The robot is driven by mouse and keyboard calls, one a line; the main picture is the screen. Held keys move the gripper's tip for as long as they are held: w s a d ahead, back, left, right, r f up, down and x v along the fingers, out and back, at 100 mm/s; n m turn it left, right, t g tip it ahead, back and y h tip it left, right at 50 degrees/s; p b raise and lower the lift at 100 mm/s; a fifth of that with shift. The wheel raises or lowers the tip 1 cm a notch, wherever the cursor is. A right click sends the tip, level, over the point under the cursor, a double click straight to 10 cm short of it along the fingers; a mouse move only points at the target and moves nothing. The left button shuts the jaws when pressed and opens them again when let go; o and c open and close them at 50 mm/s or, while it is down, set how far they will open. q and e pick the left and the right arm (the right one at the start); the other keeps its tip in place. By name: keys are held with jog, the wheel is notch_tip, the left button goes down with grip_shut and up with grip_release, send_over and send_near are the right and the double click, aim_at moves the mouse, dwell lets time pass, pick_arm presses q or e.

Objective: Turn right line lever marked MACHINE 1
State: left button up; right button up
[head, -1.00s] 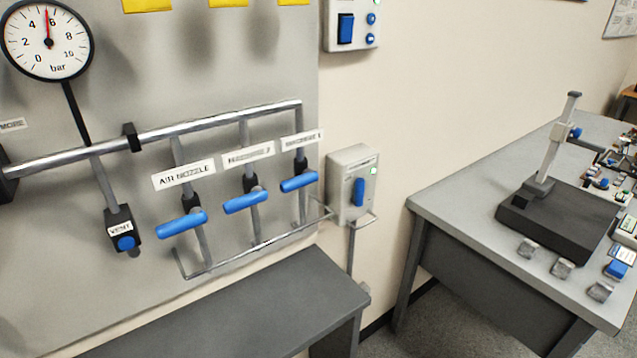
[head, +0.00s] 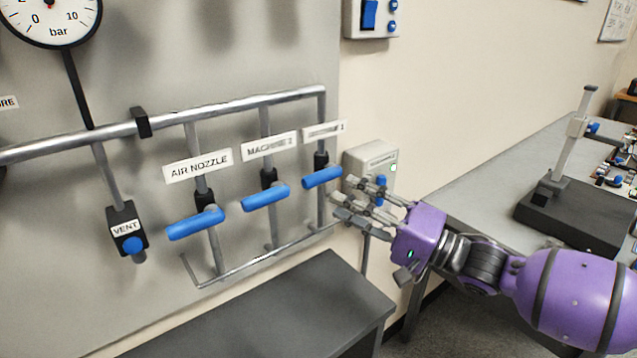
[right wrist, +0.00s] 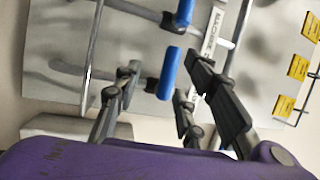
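The rightmost line lever (head: 322,177) is a blue handle below a white label (head: 324,130), whose blurred text seems to read MACHINE 1. The handle lies crosswise to its upright pipe. My right gripper (head: 343,197) is just right of and below this handle, its fingers spread and pointing at it. In the right wrist view the blue handle (right wrist: 168,73) shows between the open fingers (right wrist: 160,95), beyond their tips, with no clear contact. My left gripper is out of view.
The MACHINE 2 lever (head: 266,197) and AIR NOZZLE lever (head: 196,223) sit to the left, with the VENT valve (head: 127,232) beyond. A switch box (head: 372,160) is behind my right fingers. A grey bench (head: 290,300) stands below and a table (head: 480,200) at right.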

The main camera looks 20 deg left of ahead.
aim_at(324, 182)
jog(key=shift+w+r, duration=0.2)
jog(key=shift+r, duration=0.3)
jog(key=shift+w+r, duration=0.15)
jog(key=shift+r, duration=0.3)
jog(key=x, duration=0.7)
jog(key=shift+a+p, duration=0.25)
jog(key=shift+p, duration=0.15)
grip_shut()
